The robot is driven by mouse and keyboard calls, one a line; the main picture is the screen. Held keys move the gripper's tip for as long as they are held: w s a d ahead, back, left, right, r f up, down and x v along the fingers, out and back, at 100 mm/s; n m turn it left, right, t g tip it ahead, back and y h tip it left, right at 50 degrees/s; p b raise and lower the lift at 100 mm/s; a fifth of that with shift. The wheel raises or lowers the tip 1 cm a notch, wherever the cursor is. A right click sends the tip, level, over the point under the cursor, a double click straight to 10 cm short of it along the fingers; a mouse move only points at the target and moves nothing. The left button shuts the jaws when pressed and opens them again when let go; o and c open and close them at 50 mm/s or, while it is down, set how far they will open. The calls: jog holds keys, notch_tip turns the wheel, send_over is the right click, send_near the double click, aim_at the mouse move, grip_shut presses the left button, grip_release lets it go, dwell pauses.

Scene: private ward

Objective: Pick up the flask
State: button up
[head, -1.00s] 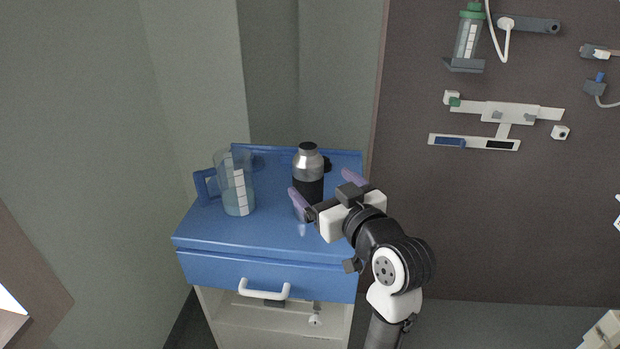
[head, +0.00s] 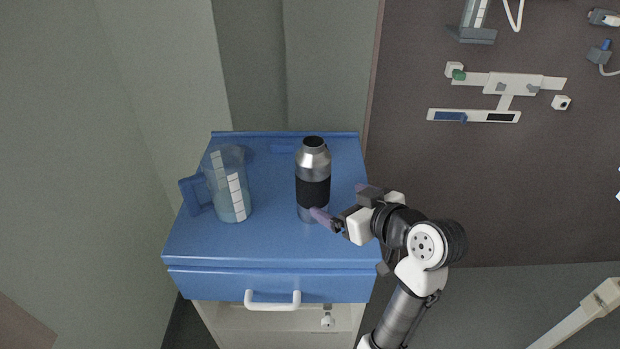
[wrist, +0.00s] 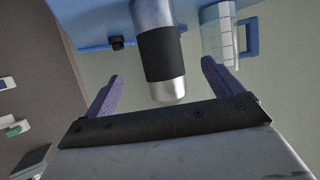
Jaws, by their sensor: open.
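The flask (head: 313,160) is a silver metal bottle with a black band around its middle. It stands upright on the blue top of a bedside cabinet (head: 270,240). My gripper (head: 340,203) is open at the flask's right side, low down, with one purple finger in front of the flask's base in the head view. In the wrist view the flask (wrist: 158,52) appears between the two purple fingers of my gripper (wrist: 160,84), with space on both sides. The fingers are not closed on it.
A clear measuring jug (head: 229,185) with a blue handle stands left of the flask on the cabinet top. A raised blue edge runs along the back. A drawer with a white handle (head: 272,300) is at the front. Wall fittings (head: 500,90) are at the right.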

aim_at(323, 193)
jog(key=x, duration=0.5)
jog(key=shift+w+p, duration=0.1)
jog(key=shift+p, duration=0.25)
jog(key=x, duration=0.1)
jog(key=p+x, duration=0.1)
jog(key=x, duration=0.1)
jog(key=p+x, duration=0.1)
jog(key=x, duration=0.1)
jog(key=shift+w+a+r, duration=0.1)
jog(key=shift+a+r, duration=0.05)
jog(key=shift+r, duration=0.3)
jog(key=shift+w+a+f, duration=0.1)
jog(key=shift+w+f, duration=0.05)
jog(key=shift+w, duration=0.1)
jog(key=shift+c, duration=0.2)
jog(key=c, duration=1.7)
